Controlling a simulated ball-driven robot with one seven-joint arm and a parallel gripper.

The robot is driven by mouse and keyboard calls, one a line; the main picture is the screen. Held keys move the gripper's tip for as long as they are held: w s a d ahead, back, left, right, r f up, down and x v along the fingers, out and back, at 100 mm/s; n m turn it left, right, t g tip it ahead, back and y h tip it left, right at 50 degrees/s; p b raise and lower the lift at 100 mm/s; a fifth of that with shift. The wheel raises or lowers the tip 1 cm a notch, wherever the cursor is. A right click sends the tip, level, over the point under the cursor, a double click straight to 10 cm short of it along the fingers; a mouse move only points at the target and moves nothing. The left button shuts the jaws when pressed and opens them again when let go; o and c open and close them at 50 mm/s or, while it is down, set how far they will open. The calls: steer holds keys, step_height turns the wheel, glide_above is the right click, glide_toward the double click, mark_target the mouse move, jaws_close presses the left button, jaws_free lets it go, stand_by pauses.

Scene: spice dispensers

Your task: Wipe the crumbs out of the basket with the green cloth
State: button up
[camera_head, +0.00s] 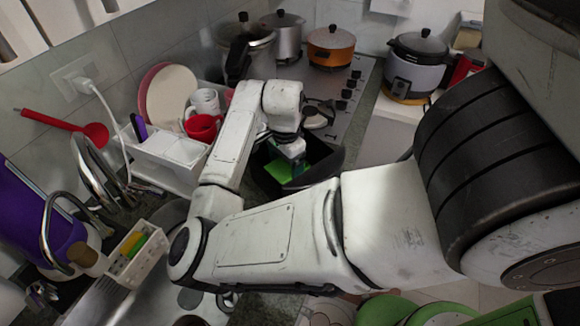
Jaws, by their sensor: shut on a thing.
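The green cloth (279,170) shows as a bright patch inside the dark basket (328,163), in the middle of the view beyond my arm. My gripper (293,158) reaches down into the basket and is shut on the cloth. Its fingertips are small here and partly covered by the cloth and the wrist. The near side of the basket is hidden behind my forearm. I cannot make out any crumbs.
A stove (343,85) with an orange pot (331,45) stands behind the basket. A white dish rack (165,160) with plates and a red mug (203,127) is on the left. A rice cooker (415,65) stands at the back right. The sink (145,295) is at the lower left.

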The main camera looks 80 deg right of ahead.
steer(key=shift+w+d+f, duration=0.1)
steer(key=shift+w+d, duration=0.7)
steer(key=shift+w, duration=0.25)
steer(key=shift+s+a+r+p, duration=0.1)
steer(key=shift+s+a+p, duration=0.25)
steer(key=shift+s+a, duration=0.3)
steer(key=shift+s+a+r+p, duration=0.1)
steer(key=shift+s+a+p, duration=0.3)
steer(key=shift+s, duration=0.4)
step_height(320, 180, up, 8)
steer(key=p, duration=0.5)
steer(key=shift+f+p, duration=0.25)
steer(key=shift+p, duration=0.15)
step_height(320, 180, up, 8)
steer(key=shift+f, duration=0.25)
